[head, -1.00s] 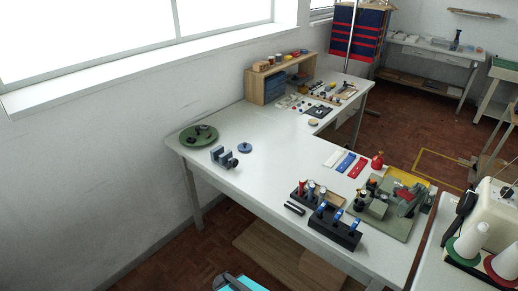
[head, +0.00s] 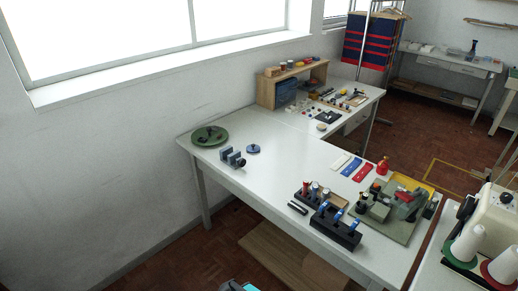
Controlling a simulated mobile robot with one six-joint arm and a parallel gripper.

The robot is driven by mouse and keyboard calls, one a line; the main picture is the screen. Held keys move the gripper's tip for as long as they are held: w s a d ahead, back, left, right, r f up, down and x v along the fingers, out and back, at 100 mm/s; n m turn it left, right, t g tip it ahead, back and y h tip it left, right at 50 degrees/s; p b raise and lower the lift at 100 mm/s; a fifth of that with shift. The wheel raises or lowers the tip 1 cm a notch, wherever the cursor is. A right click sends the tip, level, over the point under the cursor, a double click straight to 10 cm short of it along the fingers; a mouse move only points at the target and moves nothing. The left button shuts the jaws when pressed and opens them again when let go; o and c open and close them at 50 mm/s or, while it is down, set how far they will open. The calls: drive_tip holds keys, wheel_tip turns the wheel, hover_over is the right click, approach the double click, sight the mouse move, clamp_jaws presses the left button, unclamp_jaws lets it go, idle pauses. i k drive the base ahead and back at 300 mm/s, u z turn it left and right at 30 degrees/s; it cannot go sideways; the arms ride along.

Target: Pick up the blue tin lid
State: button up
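The blue tin lid (head: 253,149) appears as a small round blue disc with a darker raised spot in its middle. It lies on the white table (head: 290,165) in the left part, apart from its neighbours, with clear table around it. My gripper is not in view; only a grey and cyan part that may be mine shows at the bottom edge.
A grey-blue vise (head: 232,158) stands just left of the lid, and a green round tray (head: 209,136) with dark pieces lies behind it. A wooden shelf (head: 266,92) stands farther back. A black rack (head: 335,230) and a green machine base (head: 398,218) occupy the front right.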

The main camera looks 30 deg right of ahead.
sight(254, 148)
drive_tip(key=u, duration=0.1)
drive_tip(key=i, duration=0.95)
drive_tip(key=z, duration=0.05)
